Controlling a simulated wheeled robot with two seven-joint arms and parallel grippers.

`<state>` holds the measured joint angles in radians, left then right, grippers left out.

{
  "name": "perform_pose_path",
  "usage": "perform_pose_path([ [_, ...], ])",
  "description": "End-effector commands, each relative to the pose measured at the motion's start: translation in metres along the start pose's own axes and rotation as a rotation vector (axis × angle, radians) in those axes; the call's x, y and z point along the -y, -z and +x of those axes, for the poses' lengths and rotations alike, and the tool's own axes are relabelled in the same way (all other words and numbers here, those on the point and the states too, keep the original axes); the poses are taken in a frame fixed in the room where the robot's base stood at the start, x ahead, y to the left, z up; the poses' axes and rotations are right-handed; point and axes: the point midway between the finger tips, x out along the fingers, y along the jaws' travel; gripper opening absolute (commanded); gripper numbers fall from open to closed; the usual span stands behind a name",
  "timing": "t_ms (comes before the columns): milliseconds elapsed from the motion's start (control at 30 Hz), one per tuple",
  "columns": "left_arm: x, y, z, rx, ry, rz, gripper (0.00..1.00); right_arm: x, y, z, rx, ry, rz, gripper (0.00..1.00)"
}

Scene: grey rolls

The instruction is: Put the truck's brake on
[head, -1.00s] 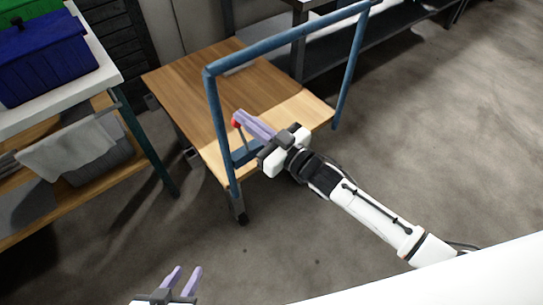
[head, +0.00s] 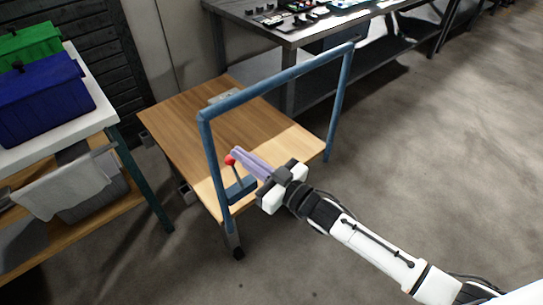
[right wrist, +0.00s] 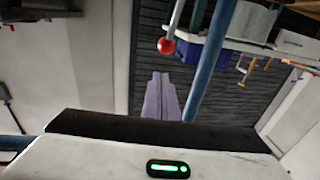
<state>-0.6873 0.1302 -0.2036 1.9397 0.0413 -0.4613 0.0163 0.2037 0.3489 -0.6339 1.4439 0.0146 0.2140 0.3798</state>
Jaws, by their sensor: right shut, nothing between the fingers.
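The truck is a flat wooden platform (head: 180,122) with a blue tubular push handle (head: 275,82) standing at its near end. The brake lever (head: 236,174) is a thin rod with a red knob (head: 230,160), rising from a blue bracket (head: 238,191) inside the handle frame. It leans slightly left in the head view. My right gripper (head: 237,153) is shut and empty, its lilac fingertips close beside the knob; contact is unclear. In the right wrist view the fingers (right wrist: 161,78) point toward the red knob (right wrist: 166,45), with a small gap in the picture. My left gripper is out of view.
A white-topped bench (head: 88,97) with blue (head: 42,100) and green (head: 30,45) bins stands left of the truck. A dark workbench (head: 290,33) with small items stands behind. Blue handle posts flank the lever. The floor to the right is open.

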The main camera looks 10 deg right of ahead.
Motion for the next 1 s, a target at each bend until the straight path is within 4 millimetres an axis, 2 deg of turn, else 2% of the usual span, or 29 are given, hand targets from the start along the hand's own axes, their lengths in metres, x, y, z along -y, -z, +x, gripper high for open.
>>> perform_pose_path([
  [33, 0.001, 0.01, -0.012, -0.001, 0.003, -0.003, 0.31, -0.001, 0.015, -0.005, 0.002, 0.001, -0.001, 0.0],
  [67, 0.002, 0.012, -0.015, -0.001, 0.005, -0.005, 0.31, -0.001, 0.02, -0.007, 0.001, 0.003, 0.0, 0.0],
  [200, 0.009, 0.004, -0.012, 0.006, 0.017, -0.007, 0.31, -0.002, 0.035, -0.032, -0.001, 0.005, -0.002, 0.0],
  [500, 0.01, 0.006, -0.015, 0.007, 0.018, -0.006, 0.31, -0.004, 0.07, -0.07, 0.001, 0.004, -0.001, 0.0],
  [700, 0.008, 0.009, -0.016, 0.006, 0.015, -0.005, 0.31, -0.005, 0.079, -0.079, 0.0, 0.004, 0.0, 0.0],
  [1000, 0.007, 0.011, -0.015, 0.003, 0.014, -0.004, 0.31, -0.005, 0.08, -0.079, -0.001, 0.003, 0.0, 0.0],
])
